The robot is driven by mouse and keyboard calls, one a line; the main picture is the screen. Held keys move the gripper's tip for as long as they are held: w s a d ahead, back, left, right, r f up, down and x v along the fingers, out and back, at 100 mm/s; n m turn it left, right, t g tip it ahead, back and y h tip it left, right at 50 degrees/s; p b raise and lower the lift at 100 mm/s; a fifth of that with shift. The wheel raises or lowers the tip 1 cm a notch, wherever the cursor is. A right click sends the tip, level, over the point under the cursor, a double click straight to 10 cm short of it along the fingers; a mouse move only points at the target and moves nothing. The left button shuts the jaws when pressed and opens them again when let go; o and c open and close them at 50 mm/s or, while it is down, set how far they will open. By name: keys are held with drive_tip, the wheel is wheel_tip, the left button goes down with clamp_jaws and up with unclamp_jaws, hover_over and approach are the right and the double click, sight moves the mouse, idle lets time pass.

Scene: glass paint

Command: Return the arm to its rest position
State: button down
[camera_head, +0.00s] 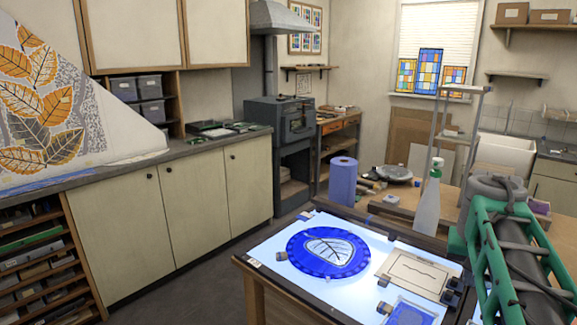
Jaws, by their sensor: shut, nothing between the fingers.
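Part of my arm (510,240), with a green frame around a dark grey link, rises at the right edge of the view. Its grey rounded joint is at the top, beside the light table. My gripper does not show in this view. The lit light table (275,242) carries a round blue glass piece (300,248) with a white leaf in its middle. A pale framed panel (418,273) with a dark line lies to its right.
A blue roll (342,182) and a white spray bottle (427,212) with a green head stand behind the light table. A blue sheet (408,314) lies at its front edge. Cream cabinets (120,235) line the left. Floor (205,285) is clear between.

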drive_tip(key=s+a+f+n+y, duration=0.1)
drive_tip(key=s+a+f+n, duration=0.1)
drive_tip(key=s+a+f, duration=0.2)
drive_tip(key=s+a+f+n+y, duration=0.1)
drive_tip(key=s+a+f, duration=0.3)
drive_tip(key=a, duration=0.7)
drive_tip(key=s+a+f+n+y, duration=0.1)
drive_tip(key=s+a+f+n, duration=0.2)
drive_tip(key=s+a+f, duration=0.2)
drive_tip(key=a+f, duration=0.1)
drive_tip(key=a, duration=0.2)
drive_tip(key=shift+a, duration=0.2)
drive_tip(key=shift+s+f, duration=0.1)
